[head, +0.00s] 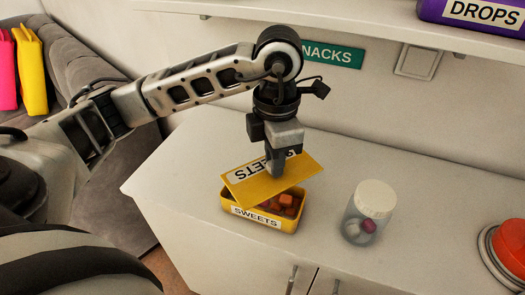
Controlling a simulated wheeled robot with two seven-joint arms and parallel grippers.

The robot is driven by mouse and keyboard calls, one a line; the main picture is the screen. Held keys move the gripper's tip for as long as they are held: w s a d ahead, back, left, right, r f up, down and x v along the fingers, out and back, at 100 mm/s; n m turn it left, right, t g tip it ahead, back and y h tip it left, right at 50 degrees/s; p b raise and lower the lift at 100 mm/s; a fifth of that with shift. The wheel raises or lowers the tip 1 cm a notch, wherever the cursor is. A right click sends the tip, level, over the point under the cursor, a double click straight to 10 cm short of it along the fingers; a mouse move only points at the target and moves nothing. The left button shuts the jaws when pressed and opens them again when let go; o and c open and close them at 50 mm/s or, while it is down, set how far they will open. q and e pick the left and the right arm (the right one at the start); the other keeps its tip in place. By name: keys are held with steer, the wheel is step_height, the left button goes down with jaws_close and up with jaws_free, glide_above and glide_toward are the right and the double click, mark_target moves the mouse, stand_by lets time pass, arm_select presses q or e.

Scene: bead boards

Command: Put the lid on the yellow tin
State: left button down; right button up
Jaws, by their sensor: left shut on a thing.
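The yellow tin (290,224) stands open on the white cabinet top, with a "SWEETS" label on its front and several brown-orange cubes inside. My left gripper (277,168) points down and is shut on the yellow lid (305,169), which also carries a "SWEETS" label. The lid is tilted and turned relative to the tin, above its back and left part. It hides part of the opening. I cannot tell whether the lid touches the tin's rim. My right gripper is not in view.
A clear jar (354,228) with a white cap stands right of the tin. A red dome button (512,245) is at the right edge. A purple "DROPS" box (470,15) sits on the shelf (380,28) above. The cabinet top (430,190) is free behind the jar.

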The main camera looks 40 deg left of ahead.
mark_target(262, 170)
arm_select(q)
steer(key=n, duration=0.6)
steer(key=shift+a+r, duration=0.1)
steer(key=shift+a, duration=0.15)
steer(key=n, duration=0.6)
steer(key=shift+s+a+r, duration=0.15)
steer(key=shift+a, duration=0.1)
steer(key=n, duration=0.6)
steer(key=shift+s+a+r+b, duration=0.1)
steer(key=shift+a+r+b, duration=0.1)
steer(key=shift+b, duration=0.2)
steer(key=n, duration=0.7)
steer(key=shift+s+a, duration=0.15)
steer(key=shift+a, duration=0.1)
steer(key=shift+f+b, duration=0.5)
steer(key=shift+b, duration=0.1)
step_height(262, 170, down, 5)
steer(key=b, duration=0.3)
steer(key=shift+r+b, duration=0.15)
steer(key=shift+b, duration=0.2)
steer(key=shift+f, duration=0.3)
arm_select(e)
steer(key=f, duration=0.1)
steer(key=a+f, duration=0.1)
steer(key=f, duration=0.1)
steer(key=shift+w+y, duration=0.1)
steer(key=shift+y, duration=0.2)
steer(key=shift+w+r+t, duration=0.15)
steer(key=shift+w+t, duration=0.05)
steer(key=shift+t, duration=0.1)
